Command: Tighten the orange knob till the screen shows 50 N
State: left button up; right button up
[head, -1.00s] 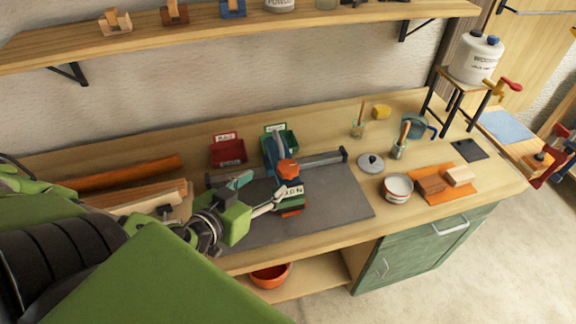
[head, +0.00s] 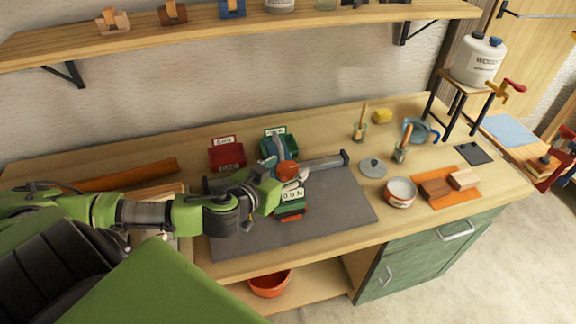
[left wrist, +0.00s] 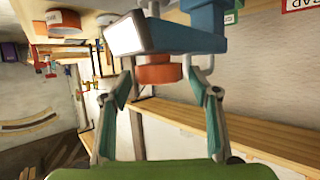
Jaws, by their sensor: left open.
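The orange knob (head: 287,170) sits on the blue clamp device (head: 279,148) above the grey plate. In the left wrist view the knob (left wrist: 158,72) is between the two fingertips of my left gripper (left wrist: 163,68), with a gap on each side. My left gripper (head: 291,183) is open in the head view, right at the knob, and partly covers the device. The small white screen (head: 292,194) ends in what looks like "0 N"; the full figure is too small to read surely. In the left wrist view the screen (left wrist: 124,35) looks blank white. My right gripper is out of view.
The grey plate (head: 340,210) with a metal rail (head: 325,162) lies under the device. A red bin (head: 227,155) and a green bin (head: 272,137) stand behind.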

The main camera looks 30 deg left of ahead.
pick_arm(q)
jog(key=shift+w+f, duration=0.25)
jog(key=shift+w, duration=0.3)
jog(key=c, duration=1.1)
jog(key=shift+c, duration=0.2)
